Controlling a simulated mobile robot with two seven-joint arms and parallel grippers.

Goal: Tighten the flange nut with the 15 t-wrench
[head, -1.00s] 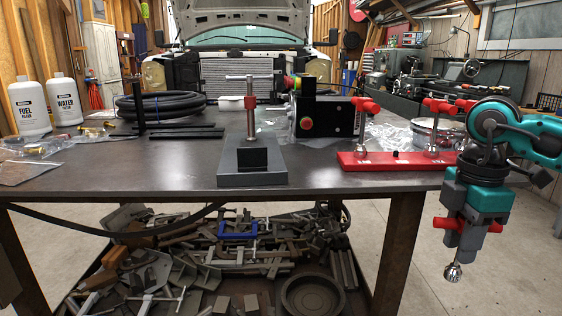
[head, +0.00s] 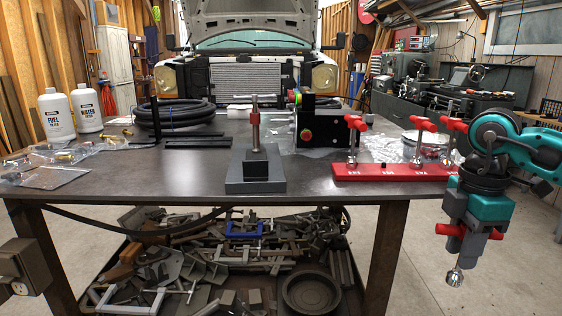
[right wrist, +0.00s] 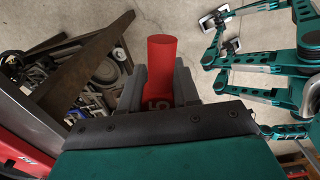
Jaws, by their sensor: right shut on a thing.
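My right gripper (head: 457,231) is shut on the red handle of a T-wrench. The wrench hangs socket-down, its silver socket (head: 454,278) below the fingers, in front of the table's right end. In the right wrist view the red handle (right wrist: 160,62) sticks out beyond the fingers (right wrist: 158,95); part of a number shows near it, and the socket is hidden. A dark block fixture (head: 255,176) stands on the table, carrying an upright post with a reddish collar (head: 255,128) and a silver crossbar. I cannot make out the flange nut. My left gripper is out of view.
A red rack (head: 372,173) holds other red-handled T-wrenches (head: 353,135) at the table's right. A black box with buttons (head: 322,130), a hose coil (head: 185,114) and two white bottles (head: 57,115) stand behind. Scrap fills the lower shelf.

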